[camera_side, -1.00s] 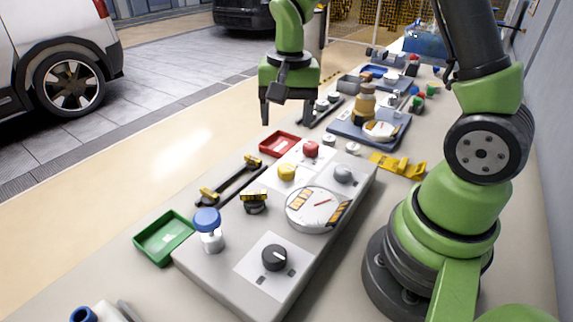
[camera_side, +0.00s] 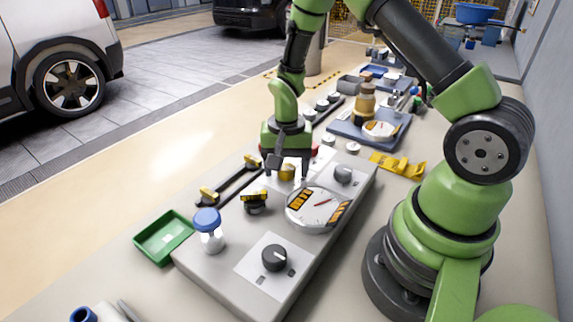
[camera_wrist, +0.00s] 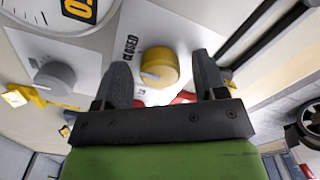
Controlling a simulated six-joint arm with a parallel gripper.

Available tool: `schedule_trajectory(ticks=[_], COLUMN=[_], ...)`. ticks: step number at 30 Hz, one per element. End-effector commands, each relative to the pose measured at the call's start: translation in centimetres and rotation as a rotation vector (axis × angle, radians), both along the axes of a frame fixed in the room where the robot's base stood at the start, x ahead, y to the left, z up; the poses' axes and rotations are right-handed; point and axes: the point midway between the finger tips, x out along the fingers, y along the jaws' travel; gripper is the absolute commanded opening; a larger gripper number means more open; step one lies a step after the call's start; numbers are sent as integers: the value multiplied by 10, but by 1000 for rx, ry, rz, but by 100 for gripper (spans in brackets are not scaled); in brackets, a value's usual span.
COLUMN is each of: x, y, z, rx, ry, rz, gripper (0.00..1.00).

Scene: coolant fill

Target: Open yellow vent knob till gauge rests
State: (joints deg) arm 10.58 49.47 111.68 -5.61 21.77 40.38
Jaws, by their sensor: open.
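The yellow vent knob (camera_wrist: 158,67) sits between the two fingers of my open gripper (camera_wrist: 160,80) in the wrist view, with a gap on each side. The word CLOSED shows on the white plate beside it. In the side view my gripper (camera_side: 287,165) is lowered over the panel, and the yellow knob (camera_side: 287,173) shows partly behind the fingers. The round gauge (camera_side: 318,209) with a red needle lies to the right of the gripper. Part of the gauge (camera_wrist: 72,12) shows at the top left of the wrist view.
A grey knob (camera_side: 343,174) and a black knob (camera_side: 274,257) are on the same panel. A blue-capped bottle (camera_side: 208,228) stands near a green tray (camera_side: 164,238). A red knob (camera_side: 315,150) is partly hidden behind my gripper.

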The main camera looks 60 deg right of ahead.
Motion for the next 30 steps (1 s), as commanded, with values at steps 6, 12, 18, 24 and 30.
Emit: schedule_trajectory(ticks=[6, 12, 18, 24, 30], x=[0, 0, 0, 0, 0], y=[0, 0, 0, 0, 0], z=[0, 0, 0, 0, 0], rx=[0, 0, 0, 1, 2], ry=[0, 0, 0, 1, 1], rz=[0, 0, 8, 67, 199], gripper=[58, 16, 16, 16, 16])
